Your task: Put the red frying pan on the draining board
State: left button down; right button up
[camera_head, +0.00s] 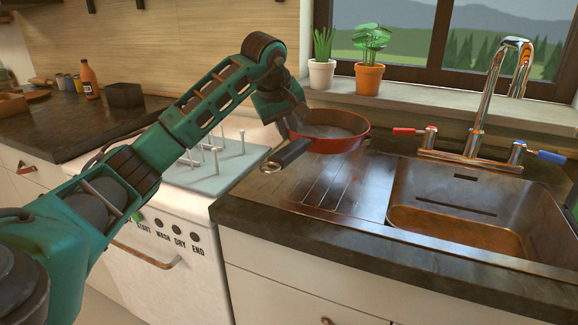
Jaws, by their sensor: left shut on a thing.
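The red frying pan (342,144) is roughly level over the back of the draining board (322,192), the grooved metal area left of the sink. It looks raised above the board, though the gap is hard to judge. Its dark handle (289,154) points toward the front left and ends in a ring. My left gripper (290,127) is shut on the pan at its left side, near the handle. The arm hides the exact grip. My right gripper is not in view.
The sink basin (470,218) and chrome tap (482,115) stand to the right. A dish rack with white pegs (212,165) is left of the board. Potted plants (369,77) line the sill behind. The board's front part is clear.

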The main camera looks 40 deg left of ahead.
pick_arm(q)
notch_tip(320, 180, down, 3)
jog(key=shift+f, duration=0.65)
notch_tip(320, 180, down, 4)
jog(key=shift+r+b, duration=0.15)
jog(key=shift+b, duration=0.45)
jog(key=c, duration=1.1)
grip_release()
